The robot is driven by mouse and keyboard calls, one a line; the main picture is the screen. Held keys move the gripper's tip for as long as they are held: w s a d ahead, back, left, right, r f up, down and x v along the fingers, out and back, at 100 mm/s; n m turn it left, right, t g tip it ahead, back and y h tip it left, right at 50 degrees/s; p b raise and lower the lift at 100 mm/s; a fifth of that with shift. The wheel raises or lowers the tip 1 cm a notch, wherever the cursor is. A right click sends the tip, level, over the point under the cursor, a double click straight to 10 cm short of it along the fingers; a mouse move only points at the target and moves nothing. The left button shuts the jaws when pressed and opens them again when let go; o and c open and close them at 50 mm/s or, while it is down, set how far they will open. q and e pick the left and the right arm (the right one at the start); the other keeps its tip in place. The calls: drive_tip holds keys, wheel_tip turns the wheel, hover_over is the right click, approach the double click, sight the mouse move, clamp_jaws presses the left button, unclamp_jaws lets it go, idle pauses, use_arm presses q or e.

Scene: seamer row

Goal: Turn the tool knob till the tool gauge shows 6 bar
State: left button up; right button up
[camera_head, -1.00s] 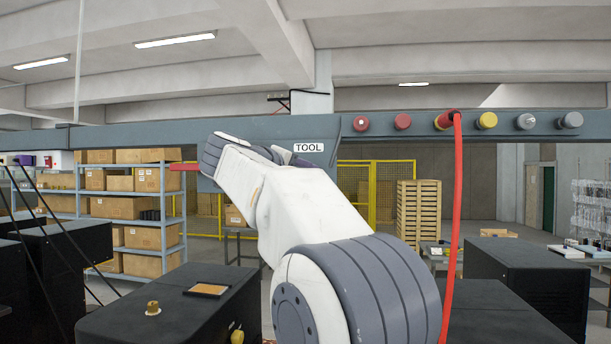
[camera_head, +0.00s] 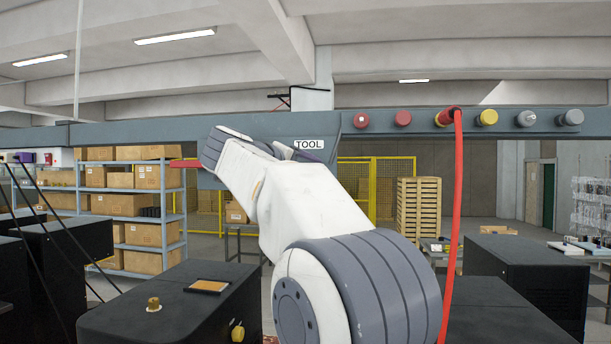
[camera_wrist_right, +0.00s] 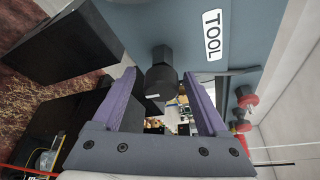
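The grey panel (camera_head: 240,130) with the white TOOL label (camera_head: 309,144) hangs from the overhead beam. My right arm crosses in front of it and hides the knob, the gauge and most of my right gripper in the head view. In the right wrist view the dark tool knob (camera_wrist_right: 160,82) sticks out from the panel below the TOOL label (camera_wrist_right: 212,35). My right gripper (camera_wrist_right: 161,76) is open, with its purple fingers on either side of the knob and a visible gap on both sides. No gauge face can be read. My left gripper is not in view.
Red, yellow and grey fittings line the beam to the right; a red hose (camera_head: 458,200) hangs from one. Black cabinets (camera_head: 170,305) stand below. Shelves with cartons (camera_head: 145,205) and stacked pallets (camera_head: 419,215) are farther back.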

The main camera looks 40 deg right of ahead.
drive_tip(key=b+v, duration=0.3)
drive_tip(key=v, duration=0.7)
drive_tip(key=shift+a, duration=0.2)
drive_tip(key=shift+s, duration=0.1)
